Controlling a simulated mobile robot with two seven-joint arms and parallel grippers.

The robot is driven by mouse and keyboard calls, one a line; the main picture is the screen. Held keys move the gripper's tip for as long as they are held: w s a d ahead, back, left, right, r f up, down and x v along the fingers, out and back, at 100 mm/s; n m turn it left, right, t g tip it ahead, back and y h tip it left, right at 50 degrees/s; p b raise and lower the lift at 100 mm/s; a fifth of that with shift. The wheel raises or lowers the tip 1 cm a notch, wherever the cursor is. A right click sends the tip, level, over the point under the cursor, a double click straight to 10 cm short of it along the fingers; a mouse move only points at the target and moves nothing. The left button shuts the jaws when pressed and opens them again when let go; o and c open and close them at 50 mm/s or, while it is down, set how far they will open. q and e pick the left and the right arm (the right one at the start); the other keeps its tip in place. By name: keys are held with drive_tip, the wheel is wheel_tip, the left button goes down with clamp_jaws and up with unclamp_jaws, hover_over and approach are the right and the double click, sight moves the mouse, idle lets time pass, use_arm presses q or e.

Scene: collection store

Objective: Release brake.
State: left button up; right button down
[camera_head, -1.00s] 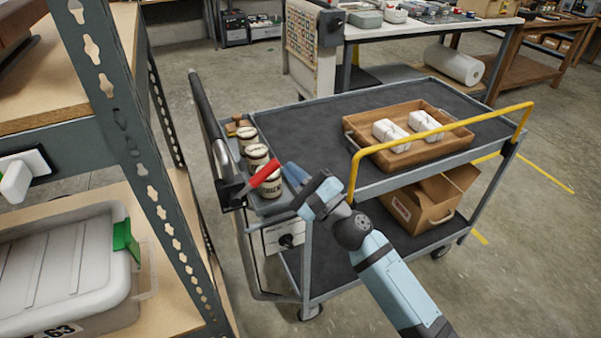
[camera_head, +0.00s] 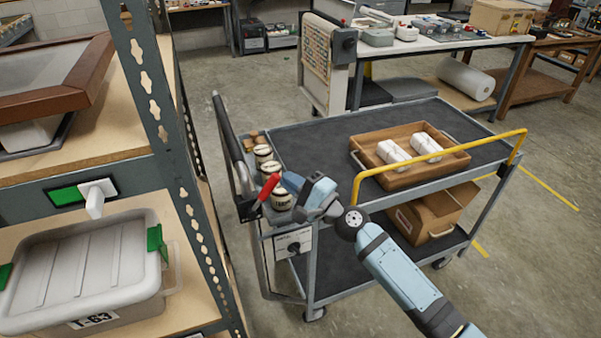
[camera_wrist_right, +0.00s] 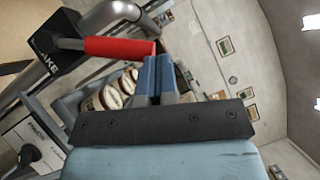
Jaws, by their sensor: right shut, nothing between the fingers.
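The brake lever has a red grip (camera_head: 269,187) and rises from a black box (camera_head: 247,207) at the cart's handle end. In the right wrist view the red grip (camera_wrist_right: 118,47) points from the box marked "...AKE" (camera_wrist_right: 58,44) toward my fingertips. My right gripper (camera_head: 289,183) is shut and empty, its blue fingers just right of the grip. In the wrist view the closed fingers (camera_wrist_right: 158,73) are beside the grip's free end; I cannot tell whether they touch. My left gripper is out of view.
The grey cart (camera_head: 320,140) carries several labelled tins (camera_head: 265,155) near the lever and a wooden tray (camera_head: 400,180) with white wrapped parcels. A yellow rail (camera_head: 440,162) borders its near side. A metal shelf rack (camera_head: 165,130) stands close on the left. Floor is clear at lower right.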

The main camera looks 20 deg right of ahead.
sight(279, 174)
drive_tip(key=a+r+n+g+p, duration=0.1)
drive_tip(key=a+r+n+p, duration=0.1)
drive_tip(key=p, duration=0.3)
drive_tip(key=shift+a+r+n+g, duration=0.3)
drive_tip(key=shift+a+r, duration=0.05)
drive_tip(key=shift+r, duration=0.1)
use_arm(q)
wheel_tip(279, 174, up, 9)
drive_tip(key=p, duration=0.2)
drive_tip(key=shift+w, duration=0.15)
use_arm(e)
drive_tip(key=a, duration=0.4)
drive_tip(key=shift+w+r, duration=0.1)
drive_tip(key=shift+r, duration=0.3)
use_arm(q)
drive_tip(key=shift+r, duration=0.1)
use_arm(e)
drive_tip(key=shift+a, duration=0.15)
use_arm(q)
drive_tip(key=shift+p, duration=0.3)
